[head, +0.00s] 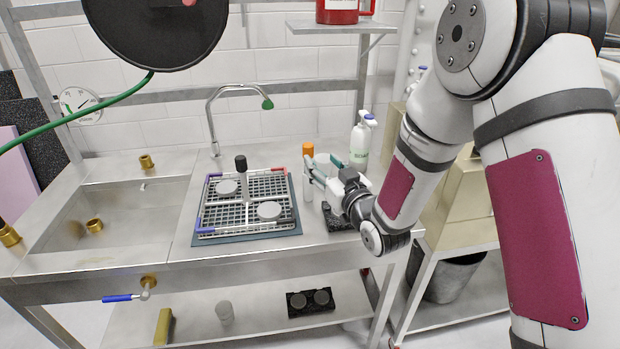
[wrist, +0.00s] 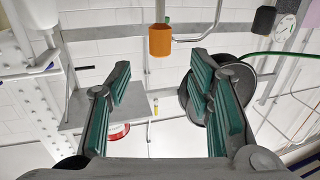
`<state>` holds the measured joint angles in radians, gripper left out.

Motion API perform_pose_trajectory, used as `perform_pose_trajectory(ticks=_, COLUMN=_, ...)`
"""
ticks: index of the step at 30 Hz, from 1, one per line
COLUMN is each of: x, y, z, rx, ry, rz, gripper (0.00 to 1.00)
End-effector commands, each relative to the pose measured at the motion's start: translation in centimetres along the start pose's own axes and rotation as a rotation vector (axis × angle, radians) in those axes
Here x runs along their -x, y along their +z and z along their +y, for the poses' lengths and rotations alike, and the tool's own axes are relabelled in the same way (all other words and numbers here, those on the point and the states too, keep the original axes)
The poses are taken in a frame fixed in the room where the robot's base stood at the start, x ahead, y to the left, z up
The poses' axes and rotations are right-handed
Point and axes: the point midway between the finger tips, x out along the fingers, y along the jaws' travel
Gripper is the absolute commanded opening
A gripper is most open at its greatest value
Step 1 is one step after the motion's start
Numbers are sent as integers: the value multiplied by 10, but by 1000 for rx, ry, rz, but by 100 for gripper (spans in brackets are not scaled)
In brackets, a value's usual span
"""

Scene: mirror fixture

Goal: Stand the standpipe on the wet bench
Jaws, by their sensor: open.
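Two upright pipe-like pieces are on the wet bench (head: 170,222); I cannot tell which is the standpipe. One has an orange top (head: 308,150) and a pale shaft, right of the rack. The other has a black top (head: 241,163) and a grey shaft, standing at the rack. My gripper (head: 322,168), with teal fingers, is open and empty beside the orange-topped piece. In the wrist view my gripper (wrist: 160,75) has its fingers spread, and the orange top (wrist: 160,40) shows beyond the gap. The black top (wrist: 263,20) is farther right. The pieces' bases are partly hidden.
A rack (head: 215,215) with grey discs lies on a dark mat. A sink basin (head: 120,215) with brass fittings is at left. A tap (head: 210,110) stands behind the rack. A white bottle (head: 360,140) stands close behind my gripper. A round black disc (head: 155,30) hangs above.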

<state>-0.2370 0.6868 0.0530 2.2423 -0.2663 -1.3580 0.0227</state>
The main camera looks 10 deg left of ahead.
Motion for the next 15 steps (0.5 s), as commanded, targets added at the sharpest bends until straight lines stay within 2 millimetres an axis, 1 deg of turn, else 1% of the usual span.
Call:
perform_pose_trajectory(ticks=1, x=-10, y=0, z=0, rx=0, ry=-1, rz=1, gripper=48)
perform_pose_trajectory(ticks=3, x=-22, y=0, z=0, rx=0, ry=0, rz=1, gripper=48)
perform_pose_trajectory(ticks=6, x=-34, y=0, z=0, rx=0, ry=0, rz=0, gripper=48)
perform_pose_trajectory(ticks=11, x=-43, y=1, z=0, rx=0, ry=1, rz=-1, gripper=48)
perform_pose_trajectory(ticks=15, x=-58, y=3, z=0, rx=0, ry=1, rz=-1, gripper=48)
